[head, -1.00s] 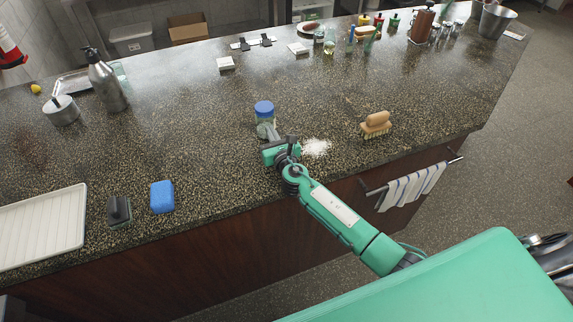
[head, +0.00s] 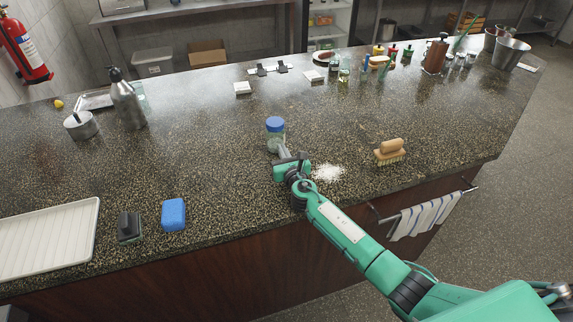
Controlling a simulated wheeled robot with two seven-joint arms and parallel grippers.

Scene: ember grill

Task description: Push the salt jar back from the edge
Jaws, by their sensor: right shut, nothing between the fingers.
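The salt jar (head: 275,128) is a small clear jar with a blue lid, upright on the dark speckled counter (head: 220,190), some way in from the front edge. My right gripper (head: 279,149) is shut and empty, with its fingertips right at the near side of the jar; whether they touch it I cannot tell. The gripper and fingers hide the jar's lower front. A patch of spilled white salt (head: 328,173) lies just right of the gripper. My left gripper is out of view.
A wooden brush (head: 390,152) sits to the right. A blue sponge (head: 173,214), a dark scraper block (head: 129,227) and a white ribbed tray (head: 45,240) lie front left. A metal bottle (head: 127,105) and pot (head: 80,125) stand further left. The counter behind the jar is clear.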

